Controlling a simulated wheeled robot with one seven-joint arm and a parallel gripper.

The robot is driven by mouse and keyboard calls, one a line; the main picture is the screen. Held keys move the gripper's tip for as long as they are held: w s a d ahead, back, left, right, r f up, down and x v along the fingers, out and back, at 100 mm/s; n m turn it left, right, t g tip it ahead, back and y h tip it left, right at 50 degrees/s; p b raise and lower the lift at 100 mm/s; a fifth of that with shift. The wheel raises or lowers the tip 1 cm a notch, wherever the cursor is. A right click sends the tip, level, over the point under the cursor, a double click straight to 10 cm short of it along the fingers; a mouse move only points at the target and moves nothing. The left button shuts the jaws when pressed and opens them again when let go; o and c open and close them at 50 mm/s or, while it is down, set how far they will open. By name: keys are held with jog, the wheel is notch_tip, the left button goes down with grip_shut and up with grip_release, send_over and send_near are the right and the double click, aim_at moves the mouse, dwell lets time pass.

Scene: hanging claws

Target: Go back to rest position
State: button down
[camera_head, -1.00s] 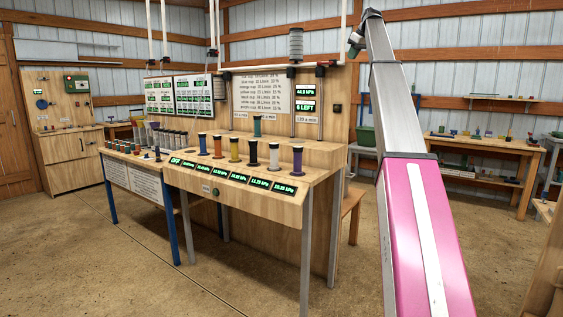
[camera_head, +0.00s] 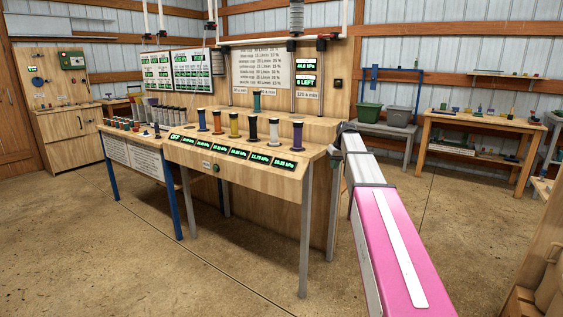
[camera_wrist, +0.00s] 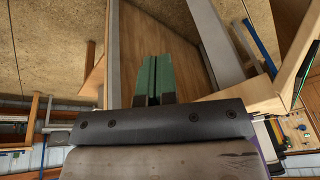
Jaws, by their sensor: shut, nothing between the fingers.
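My gripper (camera_wrist: 154,62) shows in the wrist view with its two green fingers pressed together and nothing between them. In the head view my arm reaches forward from the lower right, low beside the right end of the wooden bench (camera_head: 262,172). Its dark end is near the bench's right edge, and the fingers are too small to make out there. The wrist view shows a wooden panel and grey legs close around the fingers; I cannot tell whether anything touches.
Several coloured cups, among them a purple one (camera_head: 297,136), stand on the bench. A lower table (camera_head: 135,150) with blue legs adjoins it on the left. Green (camera_head: 370,116) and grey (camera_head: 399,116) bins stand behind my arm. The floor in front is clear.

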jog(key=s+a+f+m+g+h, duration=0.1)
jog(key=s+a+f, duration=0.1)
jog(key=s+f, duration=1.2)
jog(key=s+a+f+m+g+h, duration=0.1)
jog(key=s+a+f+m, duration=0.1)
jog(key=s+f, duration=1.3)
jog(key=s+a, duration=0.1)
jog(key=s, duration=0.7)
jog(key=shift+s+f+m+g, duration=0.3)
jog(key=shift+s, duration=0.05)
